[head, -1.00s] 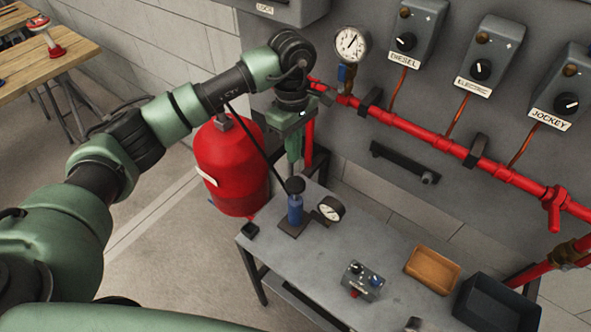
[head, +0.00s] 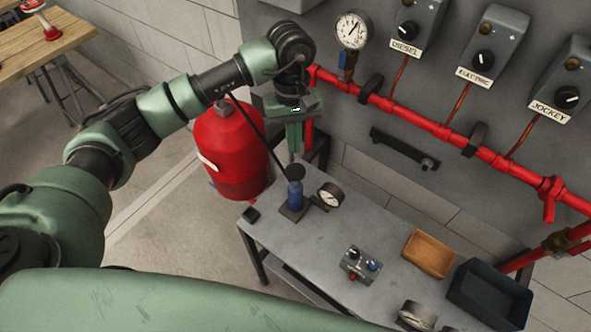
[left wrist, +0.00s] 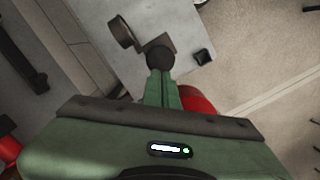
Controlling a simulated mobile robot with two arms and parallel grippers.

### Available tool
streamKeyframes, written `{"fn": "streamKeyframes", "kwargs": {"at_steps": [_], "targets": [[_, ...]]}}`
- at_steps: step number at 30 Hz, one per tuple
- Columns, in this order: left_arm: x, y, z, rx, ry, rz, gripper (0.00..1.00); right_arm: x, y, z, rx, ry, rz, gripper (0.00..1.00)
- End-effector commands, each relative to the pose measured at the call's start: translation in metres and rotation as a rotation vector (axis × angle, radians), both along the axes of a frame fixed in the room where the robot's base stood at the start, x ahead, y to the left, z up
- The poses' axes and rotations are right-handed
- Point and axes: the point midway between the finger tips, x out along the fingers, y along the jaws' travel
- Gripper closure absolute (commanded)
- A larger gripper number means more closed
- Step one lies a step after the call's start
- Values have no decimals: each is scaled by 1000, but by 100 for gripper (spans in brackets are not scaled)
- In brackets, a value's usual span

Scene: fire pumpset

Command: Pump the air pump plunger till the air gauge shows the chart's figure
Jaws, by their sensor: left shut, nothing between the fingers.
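The air pump (head: 295,196) is a small blue cylinder on a dark base at the table's far left part, with a black plunger knob (head: 294,172) on top. The air gauge (head: 330,195) stands just right of it; its needle is too small to read. My left gripper (head: 295,150) points down, shut and empty, just above the knob. In the left wrist view the knob (left wrist: 160,57) sits right at the shut fingertips (left wrist: 161,74), with the air gauge (left wrist: 121,32) up and left; contact cannot be told. No chart and no right gripper show.
The grey table (head: 310,247) also holds a switch box (head: 361,264), an orange tray (head: 428,254), a dark bin (head: 489,293) and a round gauge (head: 417,316). A red tank (head: 232,150) stands left behind it. Red pipe (head: 430,129) and a wall gauge (head: 352,30) are behind.

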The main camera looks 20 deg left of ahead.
Motion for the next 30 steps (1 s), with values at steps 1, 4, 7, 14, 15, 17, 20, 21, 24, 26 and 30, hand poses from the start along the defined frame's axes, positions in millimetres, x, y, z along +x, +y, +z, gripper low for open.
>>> {"fn": "streamKeyframes", "kwargs": {"at_steps": [1, 4, 7, 14, 15, 17, 20, 21, 24, 26, 30], "targets": [[-1, -1, -8, 0, 2, 0, 100, 0, 0, -3, 0, 0, 0, 56], [-3, -1, -22, 0, 4, 0, 100, 0, 0, -7, 0, 0, 0, 56], [-4, -2, -34, -2, 3, 0, 100, 0, 0, -10, 0, 0, 0, 56], [-5, -3, -55, -1, 2, 0, 100, 0, 0, -15, 0, 0, 0, 56], [-5, -3, -57, 0, 2, 0, 100, 0, 0, -15, 0, 0, 0, 56], [-5, -3, -59, -1, 1, 0, 100, 0, 0, -15, 0, 0, 0, 56], [-5, -3, -60, 0, 0, 0, 100, 0, 0, -16, 0, 0, 0, 56], [-5, -3, -60, 0, 0, 0, 100, 0, 0, -15, 0, 0, 0, 56], [-5, -3, -60, 0, 0, 0, 100, 0, 0, -15, 0, 0, 0, 56], [-5, -3, -60, 1, 1, 0, 100, 0, 0, -15, 0, 0, 0, 56], [-6, -3, -62, 0, 1, 0, 100, 0, 0, -18, 0, 0, 0, 56]]}}
